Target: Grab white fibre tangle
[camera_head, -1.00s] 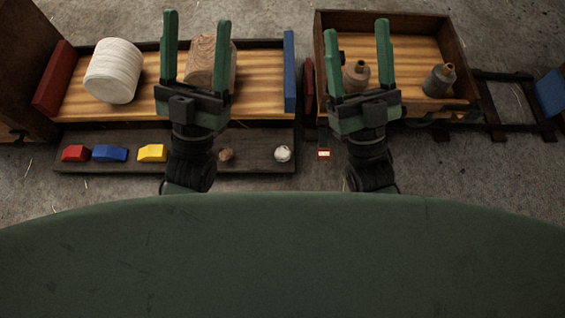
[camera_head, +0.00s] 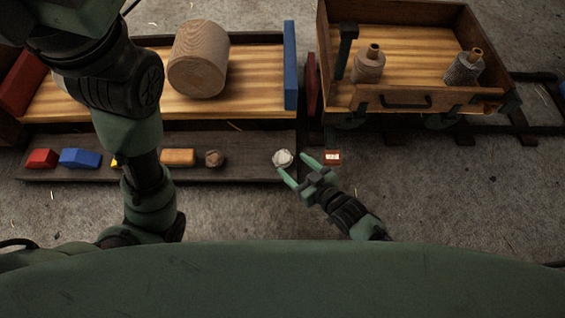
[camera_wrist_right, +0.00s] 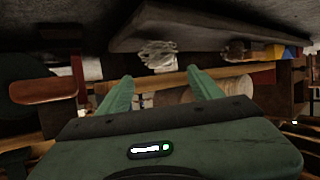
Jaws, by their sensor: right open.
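The white fibre tangle (camera_head: 283,158) is a small round bundle at the right end of the dark low ledge in the head view. It also shows in the right wrist view (camera_wrist_right: 157,54), just beyond my fingertips. My right gripper (camera_head: 292,164) is open and empty, its two green fingers pointing at the tangle. The fingertips are close to its near right side; contact cannot be told. In the wrist view the right gripper (camera_wrist_right: 160,77) has clear space between its fingers. My left arm crosses the left of the head view, and its gripper is out of view.
The ledge (camera_head: 235,170) also holds a brown tangle (camera_head: 214,158), an orange block (camera_head: 178,157), a blue block (camera_head: 80,158) and a red block (camera_head: 41,158). A wooden cylinder (camera_head: 199,59) lies on the cart behind. A small red-white item (camera_head: 332,157) is close right of the gripper.

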